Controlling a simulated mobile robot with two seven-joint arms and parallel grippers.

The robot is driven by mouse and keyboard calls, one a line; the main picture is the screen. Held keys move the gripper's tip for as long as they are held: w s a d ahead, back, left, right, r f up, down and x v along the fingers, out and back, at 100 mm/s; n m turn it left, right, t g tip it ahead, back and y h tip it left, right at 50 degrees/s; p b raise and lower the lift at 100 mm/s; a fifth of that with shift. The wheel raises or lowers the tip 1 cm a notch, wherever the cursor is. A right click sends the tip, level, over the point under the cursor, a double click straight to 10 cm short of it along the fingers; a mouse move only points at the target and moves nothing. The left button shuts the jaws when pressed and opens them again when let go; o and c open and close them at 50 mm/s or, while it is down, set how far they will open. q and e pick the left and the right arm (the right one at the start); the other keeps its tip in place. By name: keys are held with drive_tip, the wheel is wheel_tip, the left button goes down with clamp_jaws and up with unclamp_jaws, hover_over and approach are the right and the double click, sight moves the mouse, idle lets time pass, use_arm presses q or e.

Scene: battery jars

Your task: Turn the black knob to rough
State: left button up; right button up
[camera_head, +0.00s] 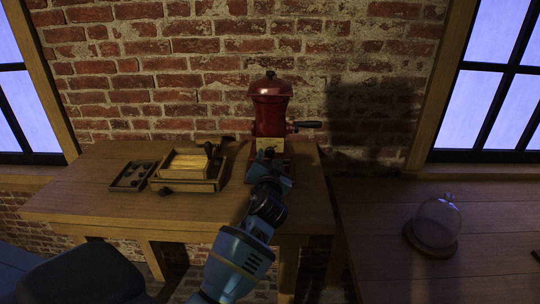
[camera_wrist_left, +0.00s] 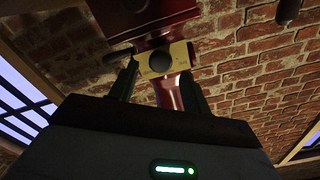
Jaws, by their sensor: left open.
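A red grinder (camera_head: 269,105) stands on the wooden table against the brick wall. On its front is a pale yellow plate (camera_head: 267,144), which also shows in the left wrist view (camera_wrist_left: 179,54). The round black knob (camera_wrist_left: 160,62) sits on this plate in the left wrist view; in the head view my gripper mostly hides it. My left gripper (camera_head: 270,160) is open in front of the grinder. In the wrist view its two fingers stand on either side of the knob, and I cannot tell whether they touch it. Plate markings are too small to read. My right gripper is not in view.
A wooden box (camera_head: 188,184) with yellow contents and a small dark tray (camera_head: 133,176) stand left of the grinder. A dark side handle (camera_head: 308,124) juts right from the grinder. A glass dome (camera_head: 437,222) stands on the right table. The table's front left is clear.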

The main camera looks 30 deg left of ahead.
use_arm(q)
drive_tip(key=v, duration=0.3)
idle(0.6)
